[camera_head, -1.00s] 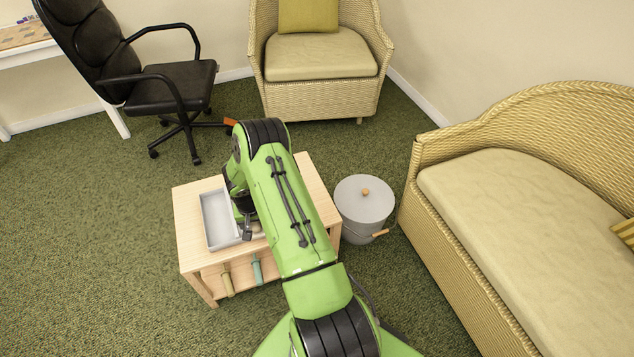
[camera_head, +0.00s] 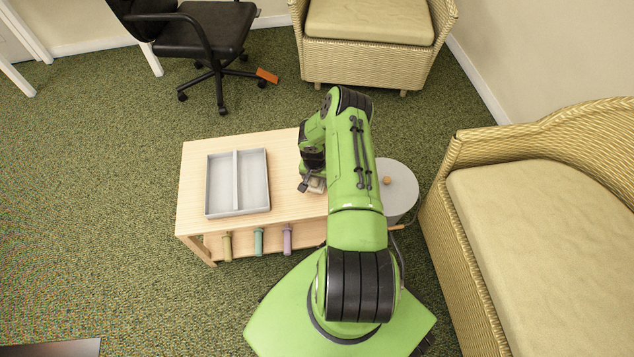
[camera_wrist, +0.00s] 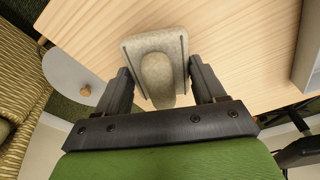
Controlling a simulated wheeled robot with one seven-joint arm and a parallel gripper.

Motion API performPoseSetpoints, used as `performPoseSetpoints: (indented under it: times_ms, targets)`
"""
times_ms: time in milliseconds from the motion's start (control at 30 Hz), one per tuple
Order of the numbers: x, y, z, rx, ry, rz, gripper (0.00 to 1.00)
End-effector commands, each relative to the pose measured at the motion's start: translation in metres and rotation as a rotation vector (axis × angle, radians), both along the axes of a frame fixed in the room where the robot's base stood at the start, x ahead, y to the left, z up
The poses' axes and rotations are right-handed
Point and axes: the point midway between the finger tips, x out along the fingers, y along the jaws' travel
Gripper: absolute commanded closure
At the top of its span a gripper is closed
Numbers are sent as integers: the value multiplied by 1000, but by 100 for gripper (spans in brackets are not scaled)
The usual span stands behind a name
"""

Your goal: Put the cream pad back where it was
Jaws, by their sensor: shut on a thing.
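The cream pad (camera_wrist: 174,45) is a pale, stone-coloured block with a rounded raised part on it. In the wrist view it sits between the two fingers of my gripper (camera_wrist: 160,72), which is shut on it. In the head view a small bit of the pad (camera_head: 317,185) shows under my gripper (camera_head: 311,184), over the right part of the wooden table (camera_head: 200,227). My arm hides the rest of it. I cannot tell whether the pad touches the tabletop.
A grey tray with two empty compartments (camera_head: 236,182) lies on the table's left part. Olive (camera_head: 227,246), teal (camera_head: 259,242) and purple (camera_head: 287,239) handles hang at the table's front. A lidded grey bucket (camera_head: 402,190) stands close at the right. Bare tabletop separates tray and gripper.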

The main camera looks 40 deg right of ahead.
Motion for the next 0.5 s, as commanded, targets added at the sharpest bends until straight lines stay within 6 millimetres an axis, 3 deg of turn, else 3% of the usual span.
performPoseSetpoints:
  times_ms: [33, 100, 400, 433, 500]
  targets:
    - [-1, 1, -14, 3, 2, -1, 59]
    - [-1, 0, -23, 1, 2, -2, 59]
    - [0, 0, -23, 0, 1, 0, 59]
    - [0, 0, -23, 0, 0, 0, 28]
    - [0, 0, -22, 1, 1, 0, 17]
